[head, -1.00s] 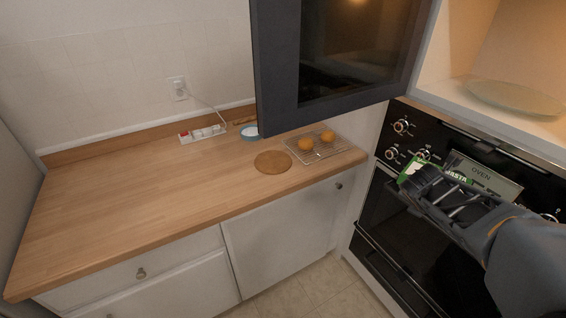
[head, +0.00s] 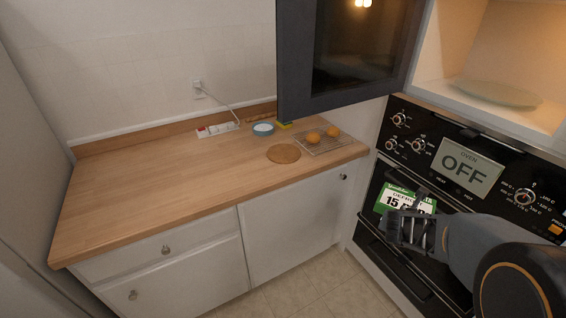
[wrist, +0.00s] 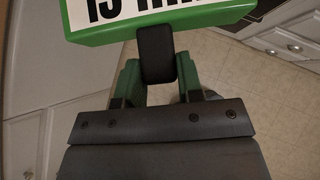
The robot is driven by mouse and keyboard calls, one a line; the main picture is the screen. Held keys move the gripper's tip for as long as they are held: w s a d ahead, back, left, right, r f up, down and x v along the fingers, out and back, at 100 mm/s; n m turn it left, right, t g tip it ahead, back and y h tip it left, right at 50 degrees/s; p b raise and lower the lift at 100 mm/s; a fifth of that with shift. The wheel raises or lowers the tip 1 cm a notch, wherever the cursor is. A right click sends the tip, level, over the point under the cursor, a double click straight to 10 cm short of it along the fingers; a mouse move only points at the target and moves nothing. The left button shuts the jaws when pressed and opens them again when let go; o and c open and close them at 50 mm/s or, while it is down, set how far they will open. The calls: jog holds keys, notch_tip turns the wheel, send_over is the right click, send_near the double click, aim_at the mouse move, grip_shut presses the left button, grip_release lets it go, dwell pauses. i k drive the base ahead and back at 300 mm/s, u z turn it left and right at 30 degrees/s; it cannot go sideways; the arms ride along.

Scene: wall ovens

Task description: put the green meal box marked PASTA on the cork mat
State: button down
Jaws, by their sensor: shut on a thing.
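The green meal box (head: 398,199) with a white label is held by my gripper (head: 412,222) in front of the oven, to the right of the counter. The wrist view shows its green edge and white label (wrist: 130,14) cut off at the top, with my gripper (wrist: 156,62) shut on it. The label's words are only partly readable. The round cork mat (head: 284,153) lies flat and bare on the wooden counter, near its front right part.
A wire rack (head: 322,143) with orange-yellow round items stands just right of the mat. A blue bowl (head: 263,129), a sponge (head: 285,124) and a power strip (head: 217,130) are behind. An open dark door (head: 345,55) hangs above the counter's right end. The counter's left is clear.

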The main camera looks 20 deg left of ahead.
aim_at(285, 152)
jog(key=u, duration=0.55)
jog(key=i, duration=0.6)
jog(key=u, duration=1.1)
jog(key=i, duration=0.95)
jog(key=u, duration=0.65)
